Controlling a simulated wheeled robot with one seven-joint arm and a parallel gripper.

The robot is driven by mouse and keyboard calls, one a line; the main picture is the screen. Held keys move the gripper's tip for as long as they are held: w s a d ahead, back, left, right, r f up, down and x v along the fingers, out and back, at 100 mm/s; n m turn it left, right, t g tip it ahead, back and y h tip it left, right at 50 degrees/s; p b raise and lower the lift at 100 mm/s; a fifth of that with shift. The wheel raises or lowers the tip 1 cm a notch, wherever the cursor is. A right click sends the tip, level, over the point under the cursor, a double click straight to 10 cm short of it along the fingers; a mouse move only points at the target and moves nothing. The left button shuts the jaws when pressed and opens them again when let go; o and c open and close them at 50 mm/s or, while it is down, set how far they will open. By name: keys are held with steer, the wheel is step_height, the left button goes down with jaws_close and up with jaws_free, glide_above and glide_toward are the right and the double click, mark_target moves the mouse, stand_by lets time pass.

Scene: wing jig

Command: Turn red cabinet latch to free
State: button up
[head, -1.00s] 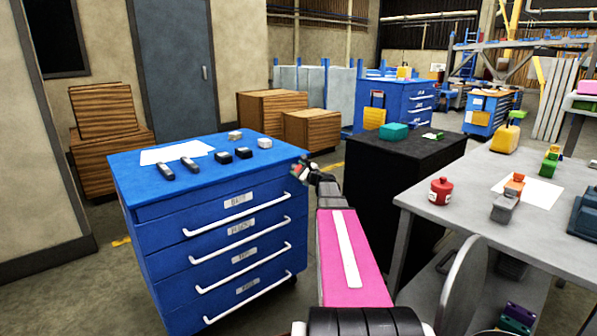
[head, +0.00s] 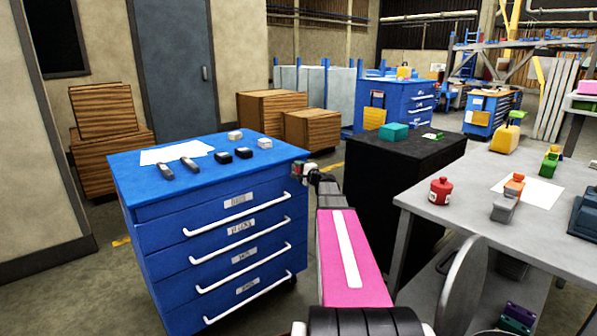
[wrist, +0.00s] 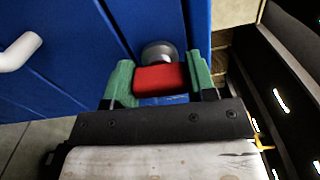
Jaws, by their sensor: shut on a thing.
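The red latch (wrist: 160,77) is a small red block in front of a round grey knob (wrist: 158,52) on the blue cabinet, seen in the wrist view. My gripper (wrist: 162,84) has its two green fingers on either side of the red latch, shut on it. In the head view my gripper (head: 300,170) is small at the right front corner of the blue cabinet (head: 160,220), near its top edge. The fingers and latch are too small there to show the latch's angle clearly.
White drawer handles (head: 237,216) stick out from the cabinet front. Small dark and grey blocks and white paper (head: 175,153) lie on its top.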

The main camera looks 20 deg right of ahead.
steer(key=shift+n, duration=0.6)
steer(key=o, duration=0.9)
steer(key=shift+o, duration=0.2)
steer(key=v, duration=1.1)
steer(key=shift+a, duration=0.1)
